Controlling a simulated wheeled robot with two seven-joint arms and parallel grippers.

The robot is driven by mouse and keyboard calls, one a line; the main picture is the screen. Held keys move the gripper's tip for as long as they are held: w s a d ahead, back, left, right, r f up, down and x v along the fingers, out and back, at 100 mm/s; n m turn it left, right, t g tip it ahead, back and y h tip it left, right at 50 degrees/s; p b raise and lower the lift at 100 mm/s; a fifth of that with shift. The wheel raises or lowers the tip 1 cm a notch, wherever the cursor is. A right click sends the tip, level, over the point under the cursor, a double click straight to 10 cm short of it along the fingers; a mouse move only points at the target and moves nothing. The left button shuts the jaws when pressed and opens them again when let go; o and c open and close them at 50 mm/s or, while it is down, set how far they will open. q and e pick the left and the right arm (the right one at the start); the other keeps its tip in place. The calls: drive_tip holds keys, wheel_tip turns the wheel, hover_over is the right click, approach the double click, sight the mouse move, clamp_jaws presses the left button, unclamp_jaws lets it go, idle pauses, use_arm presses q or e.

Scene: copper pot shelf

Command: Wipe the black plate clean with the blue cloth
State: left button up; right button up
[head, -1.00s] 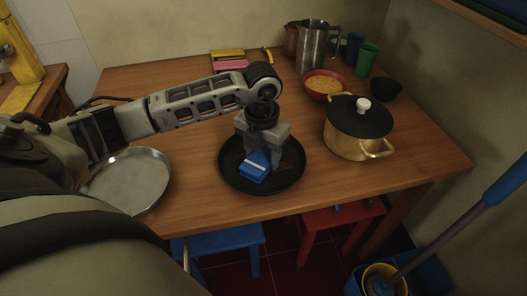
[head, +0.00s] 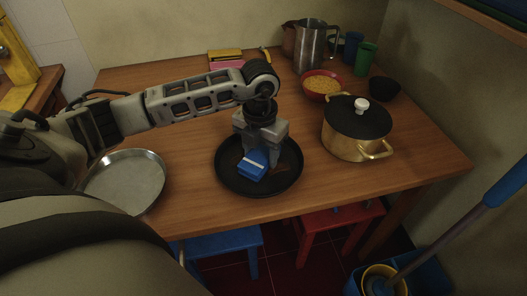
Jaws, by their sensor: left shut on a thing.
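The black plate (head: 230,178) is a round dark dish on the wooden table, near its front edge. My left gripper (head: 260,157) points down over the middle of the plate. It is shut on the blue cloth (head: 253,166), a small folded block with a pale stripe. The cloth is at the plate's inner surface; whether it presses on it is hard to tell. A brownish mark (head: 283,169) shows on the plate to the right of the gripper. The gripper and arm hide part of the plate's far side. My right gripper is not in view.
A brass pot with a black lid (head: 358,118) stands close to the plate's right. A metal pan (head: 124,181) lies to the left. A red bowl of yellow food (head: 322,84), a steel jug (head: 311,47) and cups stand at the back right. The table's front edge is close.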

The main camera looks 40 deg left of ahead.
sight(266, 153)
use_arm(q)
drive_tip(key=shift+s+a, duration=0.5)
drive_tip(key=shift+s, duration=0.35)
drive_tip(key=shift+d, duration=0.15)
drive_tip(key=shift+w+d, duration=0.35)
drive_tip(key=shift+w, duration=0.25)
drive_tip(key=shift+w+d, duration=0.35)
drive_tip(key=shift+w, duration=0.25)
wheel_tip(266, 153, up, 3)
drive_tip(key=shift+w+d+r+p, duration=0.1)
drive_tip(key=shift+p, duration=0.85)
drive_tip(key=shift+r+p, duration=0.3)
drive_tip(key=shift+r, duration=0.1)
drive_tip(key=shift+r+p, duration=0.55)
drive_tip(key=shift+r, duration=0.2)
wheel_tip(266, 153, up, 2)
drive_tip(key=shift+r+p, duration=0.1)
drive_tip(key=shift+p, duration=0.65)
drive_tip(key=shift+r, duration=0.2)
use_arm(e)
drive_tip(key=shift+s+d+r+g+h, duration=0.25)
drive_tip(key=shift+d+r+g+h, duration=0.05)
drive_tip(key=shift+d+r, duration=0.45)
